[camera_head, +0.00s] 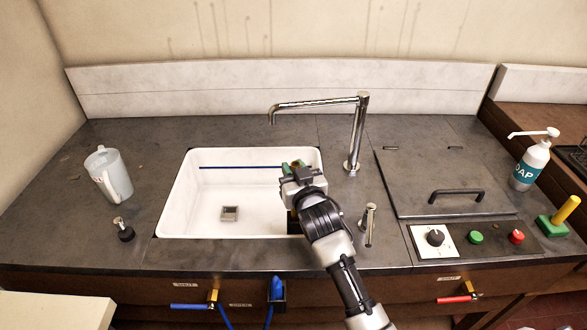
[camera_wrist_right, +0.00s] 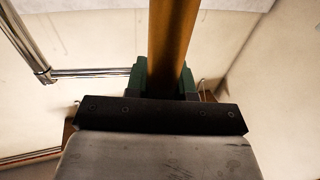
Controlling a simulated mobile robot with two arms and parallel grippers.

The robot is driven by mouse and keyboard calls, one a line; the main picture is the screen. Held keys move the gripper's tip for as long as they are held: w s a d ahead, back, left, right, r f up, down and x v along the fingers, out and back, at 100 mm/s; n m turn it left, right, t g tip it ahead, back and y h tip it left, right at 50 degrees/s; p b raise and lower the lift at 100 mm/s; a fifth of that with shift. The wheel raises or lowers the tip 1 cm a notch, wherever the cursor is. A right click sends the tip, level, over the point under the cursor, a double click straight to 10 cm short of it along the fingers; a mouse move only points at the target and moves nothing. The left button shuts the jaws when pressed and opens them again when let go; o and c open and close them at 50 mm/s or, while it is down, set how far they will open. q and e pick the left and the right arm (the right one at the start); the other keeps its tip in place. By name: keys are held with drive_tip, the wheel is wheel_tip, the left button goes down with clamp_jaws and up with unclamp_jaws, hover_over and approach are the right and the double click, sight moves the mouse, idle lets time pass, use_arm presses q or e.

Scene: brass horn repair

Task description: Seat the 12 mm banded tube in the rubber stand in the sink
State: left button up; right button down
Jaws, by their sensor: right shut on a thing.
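My right gripper (camera_head: 293,165) is over the right part of the white sink (camera_head: 212,190). Its green-tipped fingers are shut on a brass-coloured tube (camera_wrist_right: 174,40), which runs up out of the jaws in the wrist view. In the head view the tube is mostly hidden by my gripper, and I cannot make out its bands. A small grey square piece (camera_head: 230,213) with a darker centre is on the sink floor, left of my gripper; I cannot tell whether it is the rubber stand or a drain. A dark shape (camera_head: 293,224) shows beside my arm at the sink's front right, partly hidden. My left gripper is out of view.
A chrome tap (camera_head: 357,130) arches over the sink's back right, with a lever (camera_head: 368,220) in front. A white jug (camera_head: 108,174) and a black knobbed piece (camera_head: 124,230) stand at left. A soap bottle (camera_head: 531,163) is at right. The sink's left half is largely free.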

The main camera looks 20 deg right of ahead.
drive_tip(key=shift+f+b, duration=0.7)
drive_tip(key=shift+f, duration=0.4)
drive_tip(key=shift+r, duration=0.15)
drive_tip(key=shift+r+p, duration=2.1)
drive_tip(key=shift+p, duration=0.65)
drive_tip(key=shift+f+b, duration=1.55)
drive_tip(key=shift+f, duration=0.7)
drive_tip(key=c, duration=0.9)
unclamp_jaws()
drive_tip(key=shift+s, duration=0.1)
drive_tip(key=shift+f, duration=0.1)
